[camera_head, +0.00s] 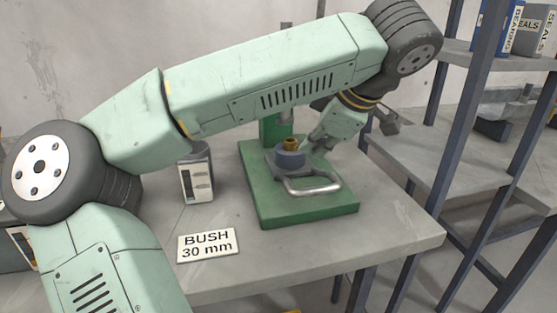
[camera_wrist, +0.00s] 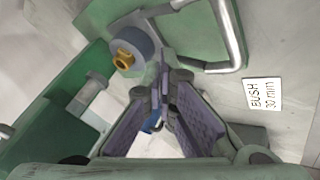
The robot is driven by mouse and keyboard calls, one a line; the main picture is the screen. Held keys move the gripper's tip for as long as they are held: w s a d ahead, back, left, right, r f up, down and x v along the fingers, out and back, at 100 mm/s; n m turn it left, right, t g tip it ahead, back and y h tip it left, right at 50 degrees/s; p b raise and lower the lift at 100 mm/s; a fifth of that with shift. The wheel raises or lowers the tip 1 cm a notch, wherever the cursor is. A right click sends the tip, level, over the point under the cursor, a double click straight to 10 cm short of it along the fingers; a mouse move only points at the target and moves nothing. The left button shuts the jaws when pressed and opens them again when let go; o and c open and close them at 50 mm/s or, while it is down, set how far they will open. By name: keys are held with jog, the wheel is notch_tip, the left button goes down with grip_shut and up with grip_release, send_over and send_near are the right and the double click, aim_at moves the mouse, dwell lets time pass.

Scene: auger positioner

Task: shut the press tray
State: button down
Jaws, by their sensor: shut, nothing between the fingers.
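The press has a green base (camera_head: 258,190) and a green column (camera_head: 272,127). Its tray carries a grey round holder (camera_head: 290,160) and a bent metal handle (camera_head: 318,190) at the front. A brass bush (camera_head: 291,144) stands in the holder. In the wrist view the bush (camera_wrist: 126,58) and holder sit out to one side of the press ram (camera_wrist: 90,98), not under it. The handle (camera_wrist: 238,48) is at upper right there. My gripper (camera_wrist: 163,72) is shut and empty, its tips close beside the holder; I cannot tell if they touch. My arm partly hides the press top.
A grey box-like device (camera_head: 196,178) stands left of the press. A "BUSH 30 mm" sign (camera_head: 208,245) lies at the front of the grey table (camera_head: 390,238). A shelf rack (camera_head: 445,160) with bins stands to the right. The table is bare in front of the press.

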aim_at(285, 152)
jog(key=x, duration=0.5)
jog(key=a+p+x, duration=0.1)
jog(key=x, duration=0.4)
jog(key=shift+a+r+p, duration=0.1)
jog(key=shift+p, duration=0.2)
jog(key=shift+w, duration=0.1)
jog(key=shift+w+a+r, duration=0.1)
jog(key=shift+w+a, duration=0.15)
jog(key=shift+w, duration=0.5)
jog(key=shift+w+a+f, duration=0.1)
jog(key=shift+w+a, duration=0.15)
jog(key=shift+w, duration=0.5)
jog(key=shift+w+a+r, duration=0.1)
jog(key=shift+w+a, duration=0.15)
jog(key=shift+w, duration=0.5)
jog(key=shift+r, duration=0.1)
